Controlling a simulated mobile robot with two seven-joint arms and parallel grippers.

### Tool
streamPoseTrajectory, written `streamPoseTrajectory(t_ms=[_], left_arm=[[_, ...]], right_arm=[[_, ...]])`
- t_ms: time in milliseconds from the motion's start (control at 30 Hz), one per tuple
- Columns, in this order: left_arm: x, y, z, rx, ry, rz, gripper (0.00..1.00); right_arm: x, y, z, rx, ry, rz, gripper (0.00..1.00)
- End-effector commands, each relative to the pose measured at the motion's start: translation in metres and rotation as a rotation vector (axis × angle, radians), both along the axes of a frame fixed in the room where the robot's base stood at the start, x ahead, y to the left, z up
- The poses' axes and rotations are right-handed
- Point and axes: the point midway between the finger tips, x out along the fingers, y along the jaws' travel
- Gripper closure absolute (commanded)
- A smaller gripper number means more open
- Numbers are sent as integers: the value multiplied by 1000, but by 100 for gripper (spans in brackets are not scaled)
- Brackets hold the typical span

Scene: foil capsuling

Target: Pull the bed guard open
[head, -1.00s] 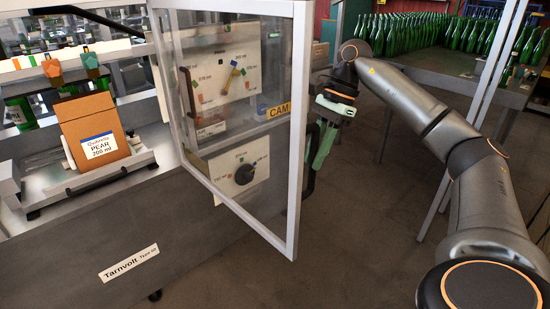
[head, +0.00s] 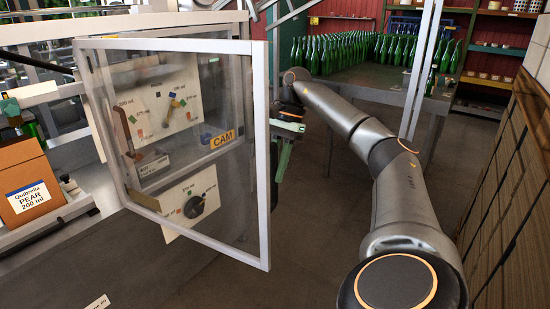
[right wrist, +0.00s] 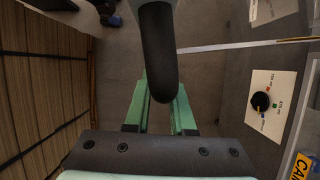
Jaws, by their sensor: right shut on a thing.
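The bed guard (head: 258,200) is a clear panel in a pale metal frame. It stands swung out from the machine at the left of the head view. My right gripper (head: 283,145) is at the guard's free edge, on its far side. In the right wrist view, a thick black handle (right wrist: 158,60) passes between the green fingers of my right gripper (right wrist: 161,112), which are shut on it. The handle is mostly hidden by the frame and gripper in the head view. My left gripper is not in view.
The machine carries a PEAR carton (head: 28,185) on its bed and dial plates (head: 190,205) seen through the guard. A table (head: 365,88) of green bottles stands behind my right arm. Stacked brown slats (head: 515,190) line the right side. Open floor (head: 320,230) lies between.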

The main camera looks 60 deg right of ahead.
Motion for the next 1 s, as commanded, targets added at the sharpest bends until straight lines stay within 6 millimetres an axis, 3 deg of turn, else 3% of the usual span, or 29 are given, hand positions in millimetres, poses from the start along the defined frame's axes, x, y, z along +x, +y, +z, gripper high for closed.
streamPoseTrajectory(t_ms=[33, 67, 300, 667, 1000], left_arm=[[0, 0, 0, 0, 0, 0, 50], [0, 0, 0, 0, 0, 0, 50], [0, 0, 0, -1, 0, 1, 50], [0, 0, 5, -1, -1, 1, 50], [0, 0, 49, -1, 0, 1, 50]], right_arm=[[3, 2, 1, 5, -9, 3, 100], [3, 2, 1, 5, -9, 3, 76], [2, 2, 0, 3, -6, 2, 50], [1, -1, 7, 2, -3, 0, 48], [-1, -18, 57, 2, -4, -1, 48]])
